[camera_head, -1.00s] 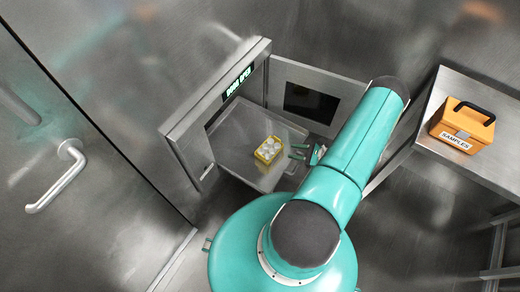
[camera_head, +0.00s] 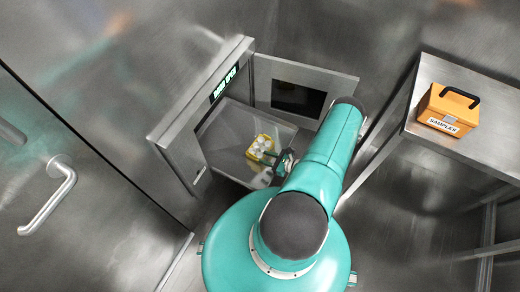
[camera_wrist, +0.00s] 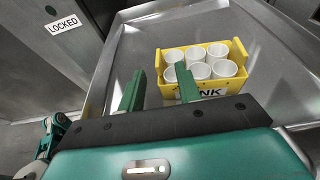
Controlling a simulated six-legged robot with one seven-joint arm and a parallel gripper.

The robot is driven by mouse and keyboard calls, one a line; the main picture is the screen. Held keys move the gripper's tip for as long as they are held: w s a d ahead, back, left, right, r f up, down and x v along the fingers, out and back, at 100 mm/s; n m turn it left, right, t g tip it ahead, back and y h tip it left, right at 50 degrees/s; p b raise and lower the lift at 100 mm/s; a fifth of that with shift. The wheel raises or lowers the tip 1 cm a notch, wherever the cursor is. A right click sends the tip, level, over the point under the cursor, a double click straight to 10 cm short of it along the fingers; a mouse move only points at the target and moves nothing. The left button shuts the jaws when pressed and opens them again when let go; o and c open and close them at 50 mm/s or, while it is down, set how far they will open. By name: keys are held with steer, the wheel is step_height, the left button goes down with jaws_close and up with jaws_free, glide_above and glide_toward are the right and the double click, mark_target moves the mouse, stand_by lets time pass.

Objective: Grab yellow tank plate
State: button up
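The yellow tank plate (camera_head: 261,147) is a small yellow rack holding several white cups. It sits on the metal tray (camera_head: 224,130) inside the open cabinet in the head view. In the wrist view the plate (camera_wrist: 243,55) is ahead and right of centre, with part of its front label hidden by a finger. My gripper (camera_head: 272,157) is at the plate's right side in the head view. In the wrist view my gripper (camera_wrist: 158,88) has its two green fingers apart with nothing between them. The right finger overlaps the plate's front; I cannot tell whether it touches.
The cabinet's door (camera_head: 300,92) stands open behind my arm, and its display (camera_head: 224,83) is lit. An orange samples box (camera_head: 448,109) stands on a metal shelf (camera_head: 492,139) at right. A "LOCKED" sign (camera_wrist: 63,24) shows on a panel at left in the wrist view.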

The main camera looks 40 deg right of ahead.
mark_target(256, 156)
steer(key=x, duration=0.5)
steer(key=shift+a+f, duration=0.2)
steer(key=shift+a, duration=0.05)
jaws_close()
